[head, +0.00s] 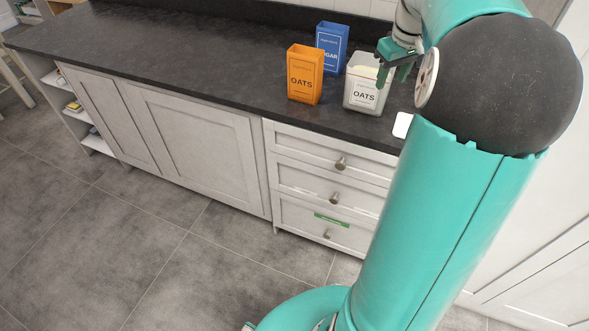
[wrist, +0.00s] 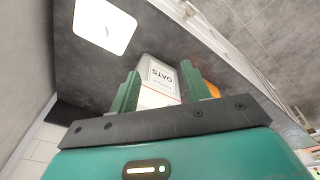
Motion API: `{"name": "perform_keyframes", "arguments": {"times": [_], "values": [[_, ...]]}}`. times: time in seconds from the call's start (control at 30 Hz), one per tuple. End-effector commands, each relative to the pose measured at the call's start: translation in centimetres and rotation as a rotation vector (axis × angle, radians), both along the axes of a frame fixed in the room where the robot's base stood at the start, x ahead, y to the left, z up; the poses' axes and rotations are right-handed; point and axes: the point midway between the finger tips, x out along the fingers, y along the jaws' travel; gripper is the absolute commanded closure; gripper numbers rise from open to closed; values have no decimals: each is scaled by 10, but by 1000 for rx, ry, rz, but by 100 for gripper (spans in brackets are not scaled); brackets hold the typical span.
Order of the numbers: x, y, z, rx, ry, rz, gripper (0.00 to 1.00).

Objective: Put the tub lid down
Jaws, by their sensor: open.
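The white tub lid (head: 403,125) lies flat on the dark counter near its front edge, to the right of the white OATS tub (head: 365,97). My arm hides part of the lid in the head view. In the wrist view the whole lid (wrist: 104,25) shows as a white rounded square, apart from my fingers. My gripper (head: 392,78) is open beside the top of the white tub. In the wrist view the tub (wrist: 160,76) shows between the green fingers of my gripper (wrist: 159,74); I cannot tell whether they touch it.
An orange OATS box (head: 304,75) and a blue SUGAR box (head: 331,46) stand left of and behind the white tub. The counter (head: 190,50) is clear farther left. Drawers with round knobs (head: 340,162) are below its front edge.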

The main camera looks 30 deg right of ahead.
Motion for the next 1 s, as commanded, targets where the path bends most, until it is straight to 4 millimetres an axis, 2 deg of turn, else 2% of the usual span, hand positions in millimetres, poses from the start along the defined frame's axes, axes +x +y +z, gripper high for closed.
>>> {"name": "perform_keyframes", "arguments": {"times": [0.03, 0.2, 0.37, 0.5, 0.6, 0.7, 0.83, 1.0], "values": [[0, 36, 11, -17, -13, 13, 53], [-14, 134, 27, -46, -69, 22, 53], [-46, 213, 30, -49, -137, 30, 53], [-84, 269, 22, -29, -202, 40, 53], [-112, 302, 11, -2, -247, 46, 53], [-136, 324, -2, 30, -284, 52, 53], [-154, 339, -14, 58, -308, 55, 53], [-159, 343, -18, 67, -314, 52, 53]]}}
